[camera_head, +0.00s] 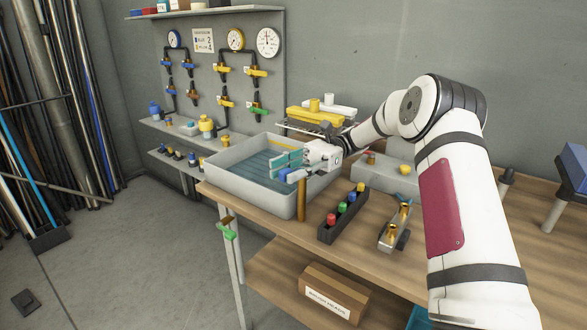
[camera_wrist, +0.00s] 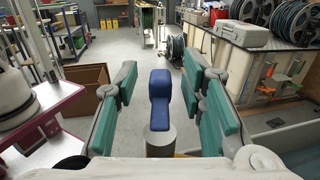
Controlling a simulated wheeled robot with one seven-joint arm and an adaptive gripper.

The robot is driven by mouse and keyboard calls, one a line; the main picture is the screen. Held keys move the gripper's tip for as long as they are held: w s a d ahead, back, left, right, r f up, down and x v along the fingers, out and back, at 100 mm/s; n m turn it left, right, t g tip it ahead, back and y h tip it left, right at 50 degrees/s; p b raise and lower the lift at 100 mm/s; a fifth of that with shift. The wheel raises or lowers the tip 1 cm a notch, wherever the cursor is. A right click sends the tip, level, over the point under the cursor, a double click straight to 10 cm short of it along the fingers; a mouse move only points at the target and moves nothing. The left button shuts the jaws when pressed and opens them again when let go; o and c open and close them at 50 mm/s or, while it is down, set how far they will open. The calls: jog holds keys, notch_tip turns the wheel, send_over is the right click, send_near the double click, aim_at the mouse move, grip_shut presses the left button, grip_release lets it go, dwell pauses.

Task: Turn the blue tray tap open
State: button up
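The blue tap handle (camera_wrist: 160,98) stands on a grey round stem (camera_wrist: 160,138) in the middle of the wrist view. My gripper (camera_wrist: 165,95) is open around it, with teal finger pads to its left and right. A visible gap lies between the handle and the pads on each side. In the head view my gripper (camera_head: 290,163) is at the front right corner of the grey tray (camera_head: 240,186), with a small blue part (camera_head: 284,174) beside its fingers. The gripper partly hides the tap there.
A black rack (camera_head: 340,222) of coloured knobs and a fitting with brass ends (camera_head: 396,228) stand right of the tray on the wooden bench (camera_head: 360,260). A green-handled tap (camera_head: 228,232) is below the bench edge. Gauges and valves (camera_head: 223,68) are on the wall panel.

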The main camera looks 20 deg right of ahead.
jog(key=v, duration=0.7)
jog(key=shift+d, duration=0.2)
jog(key=shift+a, duration=0.1)
dwell(0.4)
jog(key=s+a+r+n+t+h+p, duration=0.1)
jog(key=s+a+r+n+h+p, duration=0.1)
jog(key=s+a+r+h, duration=0.35)
jog(key=s+a+r+n+t+h+p, duration=0.25)
jog(key=s+a+h, duration=0.25)
jog(key=s+a, duration=0.25)
jog(key=s+d+r+n+t+h+p, duration=0.1)
jog(key=s+d+n+t+h+p, duration=0.1)
jog(key=s, duration=0.6)
jog(key=s+d+r+n+t+h+p, duration=0.2)
jog(key=s+d+n+t, duration=0.1)
jog(key=s, duration=0.6)
jog(key=s+d+r+n+t+h+p, duration=0.2)
jog(key=s+d+n+t, duration=0.1)
jog(key=s, duration=0.6)
jog(key=shift+s, duration=0.15)
